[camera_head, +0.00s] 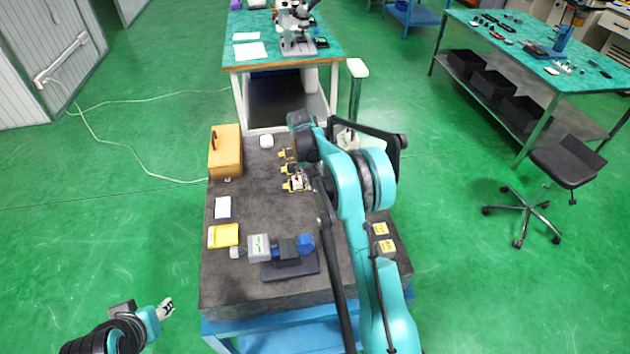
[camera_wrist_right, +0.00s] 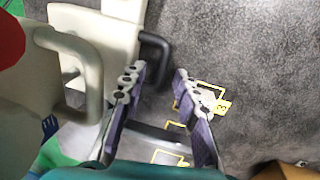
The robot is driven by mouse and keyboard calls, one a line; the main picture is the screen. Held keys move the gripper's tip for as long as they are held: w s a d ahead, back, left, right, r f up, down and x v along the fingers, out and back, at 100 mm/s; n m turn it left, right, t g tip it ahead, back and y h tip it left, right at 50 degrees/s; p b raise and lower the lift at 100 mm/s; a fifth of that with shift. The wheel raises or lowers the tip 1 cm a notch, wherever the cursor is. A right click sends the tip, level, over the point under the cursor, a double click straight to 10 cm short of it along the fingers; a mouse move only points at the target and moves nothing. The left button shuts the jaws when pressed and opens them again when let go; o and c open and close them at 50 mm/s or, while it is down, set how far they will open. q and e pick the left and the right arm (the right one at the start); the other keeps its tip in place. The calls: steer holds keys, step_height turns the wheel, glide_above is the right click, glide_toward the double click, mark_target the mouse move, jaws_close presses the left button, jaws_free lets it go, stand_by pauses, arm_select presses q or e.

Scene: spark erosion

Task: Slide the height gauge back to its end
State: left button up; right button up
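The height gauge (camera_head: 356,69) is a tall, narrow stand with a cream top at the far right of the dark granite table (camera_head: 225,284). My right arm partly hides its pale base. In the right wrist view, I take the cream parts (camera_wrist_right: 95,40) at upper left, beside a black bar handle (camera_wrist_right: 155,45), to be the gauge. My right gripper (camera_wrist_right: 155,78) is open over the granite, its fingertips just short of that handle; no contact is clear. It is hidden by the arm in the head view. My left gripper (camera_head: 166,308) looks open and empty, off the table's left front.
An orange case (camera_head: 225,158), a yellow block (camera_head: 223,236) and a grey-blue device (camera_head: 288,248) stand on the table. A stool (camera_head: 566,163) stands right.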

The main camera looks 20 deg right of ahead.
jaws_close()
steer(key=shift+s, duration=0.1)
steer(key=s, duration=0.2)
steer(key=s+a+b, duration=0.1)
steer(key=s, duration=0.2)
steer(key=s+a, duration=0.1)
steer(key=s, duration=0.2)
steer(key=shift+a, duration=0.1)
jaws_free()
step_height(320, 180, up, 12)
steer(key=a, duration=0.2)
steer(key=shift+w, duration=0.3)
